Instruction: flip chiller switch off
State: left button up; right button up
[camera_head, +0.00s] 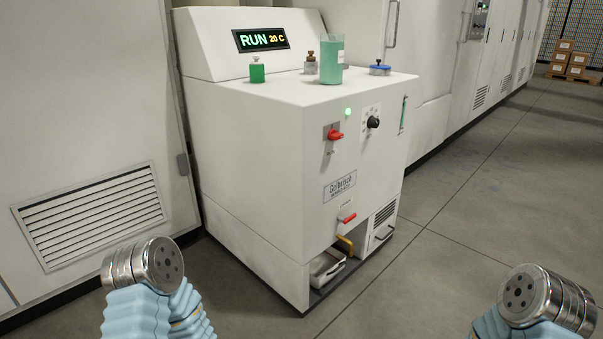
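The chiller (250,130) is a white cabinet in the middle of the view. Its display (261,39) reads RUN 20 C. A red switch handle (335,135) sits on a small grey plate on its front face, and the marks beside it are too small to read. A green lamp (348,112) glows just right of and above the switch. Blue-sleeved parts of my two arms with metal ends show at the bottom left and bottom right, well apart from the chiller. Neither gripper's fingers are in view.
A black knob (373,122) is right of the switch. A green bottle (257,70), a brown bottle (310,63), a green beaker (331,60) and a blue-lidded dish (380,68) stand on top. A red-handled valve (347,218) and a white tray (327,268) are low down. Floor in front is clear.

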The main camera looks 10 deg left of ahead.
aim_at(333, 134)
jog(key=i+z, duration=0.2)
jog(key=i, duration=0.2)
jog(key=i+j+z, duration=0.2)
jog(key=i, duration=0.2)
jog(key=i+j+z, duration=0.15)
jog(key=i, duration=0.25)
